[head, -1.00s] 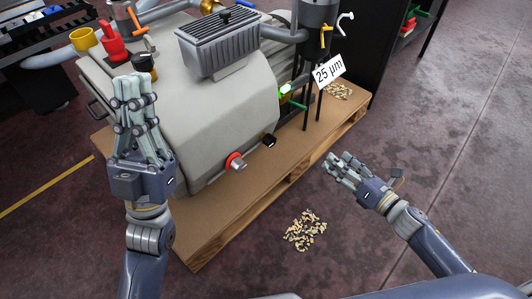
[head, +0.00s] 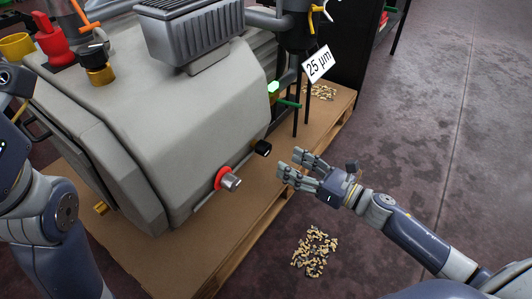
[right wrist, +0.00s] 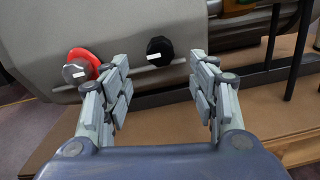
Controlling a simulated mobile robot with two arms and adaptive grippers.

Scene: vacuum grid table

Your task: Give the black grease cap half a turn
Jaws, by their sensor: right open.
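The black grease cap (head: 263,148) sits low on the front of the grey pump housing (head: 190,115). In the right wrist view the cap (right wrist: 159,50) carries a white mark and shows in the gap between my fingers. My right gripper (head: 290,163) is open and empty, to the right of the cap and apart from it; it also shows in the right wrist view (right wrist: 160,74). My left arm stands at the left edge of the head view, and its fingers are out of frame.
A metal knob with a red collar (head: 226,180) sits left of the cap. The pump rests on a wooden pallet (head: 165,260). Thin black legs (head: 296,110) and a "25 µm" sign (head: 318,65) stand to the right. Loose chips (head: 314,252) lie on the otherwise clear floor.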

